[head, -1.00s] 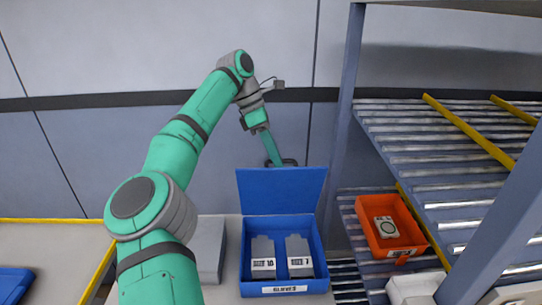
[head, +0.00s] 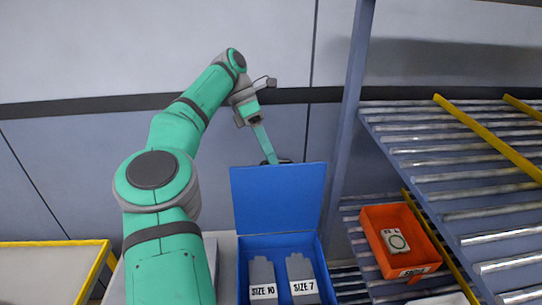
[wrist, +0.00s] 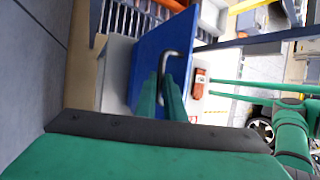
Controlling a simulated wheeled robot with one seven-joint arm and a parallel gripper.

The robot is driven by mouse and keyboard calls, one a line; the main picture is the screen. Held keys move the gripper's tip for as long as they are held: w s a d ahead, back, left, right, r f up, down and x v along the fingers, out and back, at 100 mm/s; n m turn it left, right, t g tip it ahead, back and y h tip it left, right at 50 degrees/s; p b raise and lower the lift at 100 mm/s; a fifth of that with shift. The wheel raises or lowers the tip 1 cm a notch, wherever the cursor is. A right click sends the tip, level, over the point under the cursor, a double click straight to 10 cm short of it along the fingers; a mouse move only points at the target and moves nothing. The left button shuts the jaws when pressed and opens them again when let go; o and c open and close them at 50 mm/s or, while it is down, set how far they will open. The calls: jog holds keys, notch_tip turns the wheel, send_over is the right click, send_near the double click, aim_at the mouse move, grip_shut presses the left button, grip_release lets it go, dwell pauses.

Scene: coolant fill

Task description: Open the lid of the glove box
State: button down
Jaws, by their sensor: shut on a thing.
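The blue glove box (head: 322,262) stands at the lower middle of the head view, its front edge cut off. Its lid (head: 278,195) stands up, near upright, at the back of the box. Inside lie grey gloves in two compartments, labelled SIZE 10 (head: 262,275) and SIZE 7 (head: 301,275). My gripper (head: 269,157) is behind the lid's top edge. In the wrist view its green fingers (wrist: 162,98) are shut on the dark lid handle (wrist: 176,54), on the outer face of the lid (wrist: 150,50).
A roller rack (head: 440,165) stands on the right, with an orange bin (head: 372,240) holding a white item on its lower level. A yellow-edged table (head: 50,270) is at the lower left. A wall is behind my arm.

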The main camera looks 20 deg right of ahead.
jog(key=shift+a+f, duration=0.1)
jog(key=shift+f, duration=0.15)
jog(key=c, duration=1.8)
grip_release()
jog(key=shift+c, duration=0.2)
jog(key=shift+r, duration=0.2)
jog(key=shift+a+r, duration=0.15)
jog(key=shift+r, duration=1.45)
jog(key=s+a+r, duration=0.3)
jog(key=s+r, duration=0.6)
jog(key=s, duration=0.4)
jog(key=shift+s+r, duration=0.3)
jog(key=shift+s, duration=0.05)
jog(key=shift+d, duration=0.1)
